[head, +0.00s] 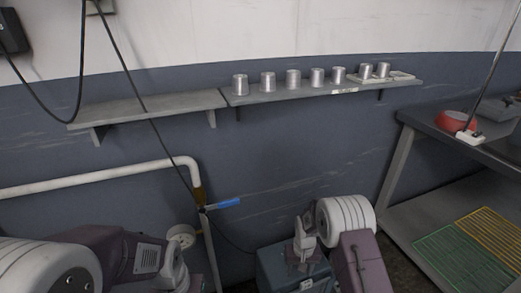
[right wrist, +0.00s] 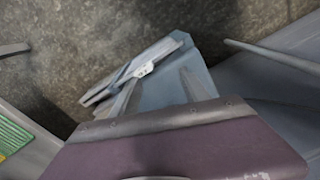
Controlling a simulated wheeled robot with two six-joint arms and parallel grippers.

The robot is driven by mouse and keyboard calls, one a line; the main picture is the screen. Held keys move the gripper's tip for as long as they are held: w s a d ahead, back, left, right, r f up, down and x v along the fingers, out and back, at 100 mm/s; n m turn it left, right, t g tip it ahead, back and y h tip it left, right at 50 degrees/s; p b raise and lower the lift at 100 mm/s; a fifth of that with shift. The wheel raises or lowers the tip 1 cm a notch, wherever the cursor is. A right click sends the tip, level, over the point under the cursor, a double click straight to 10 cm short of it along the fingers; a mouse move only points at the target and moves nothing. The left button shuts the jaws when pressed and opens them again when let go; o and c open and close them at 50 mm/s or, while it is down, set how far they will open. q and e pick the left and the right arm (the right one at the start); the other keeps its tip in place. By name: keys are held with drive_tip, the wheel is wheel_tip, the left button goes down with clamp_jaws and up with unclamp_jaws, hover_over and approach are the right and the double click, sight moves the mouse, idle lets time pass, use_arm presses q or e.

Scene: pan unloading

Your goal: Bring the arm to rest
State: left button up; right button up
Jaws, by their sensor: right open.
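My right gripper (head: 305,235) is low in the head view, right of the middle, beside the white and maroon links of my right arm. It is open, with no object seen in it. It is well below the shelf and apart from the side table. In the right wrist view, dark grey floor, a blue-grey surface and maroon and grey parts show, with no pan between them. My left arm comes in at the lower left of the head view; its gripper does not show.
Several metal cups (head: 293,79) stand on the right wall shelf (head: 300,93); the left shelf (head: 150,107) is bare. A white pipe (head: 90,181) runs along the wall.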

wheel_tip(320, 180, up, 15)
drive_tip(key=d+t, duration=0.2)
drive_tip(key=s+d+r+g+p, duration=0.1)
drive_tip(key=s, duration=0.8)
drive_tip(key=s+d+r+p, duration=0.1)
drive_tip(key=s+r, duration=0.1)
drive_tip(key=s, duration=0.7)
use_arm(q)
wheel_tip(320, 180, up, 30)
drive_tip(key=p, duration=2.7)
drive_tip(key=shift+w+f+p, duration=0.25)
drive_tip(key=shift+w+p, duration=0.05)
drive_tip(key=shift+w, duration=0.15)
use_arm(e)
wheel_tip(320, 180, up, 28)
drive_tip(key=shift+w, duration=0.2)
drive_tip(key=shift+d+f, duration=0.1)
